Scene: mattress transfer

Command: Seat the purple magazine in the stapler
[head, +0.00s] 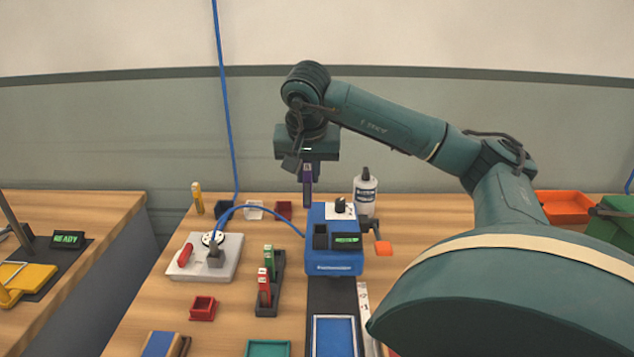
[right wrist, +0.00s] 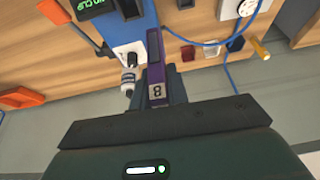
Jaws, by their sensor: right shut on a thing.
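The purple magazine (head: 308,184) hangs upright from my right gripper (head: 307,168), which is shut on it. In the right wrist view the magazine (right wrist: 154,62) stands out from between the fingers and shows a white label marked 8. The blue stapler (head: 335,262) is on the table in front of it, with a dark slot block (head: 320,237), a black knob on white and a green lit display. The magazine is above and behind the stapler's left part, apart from it. The stapler (right wrist: 116,22) also shows in the right wrist view. My left gripper is not in view.
A black rack (head: 270,290) holds red and green magazines left of the stapler. A grey power block (head: 204,256) with a blue cable stands further left. A white bottle (head: 365,192) stands behind the stapler. An orange bin (head: 565,206) is at the right.

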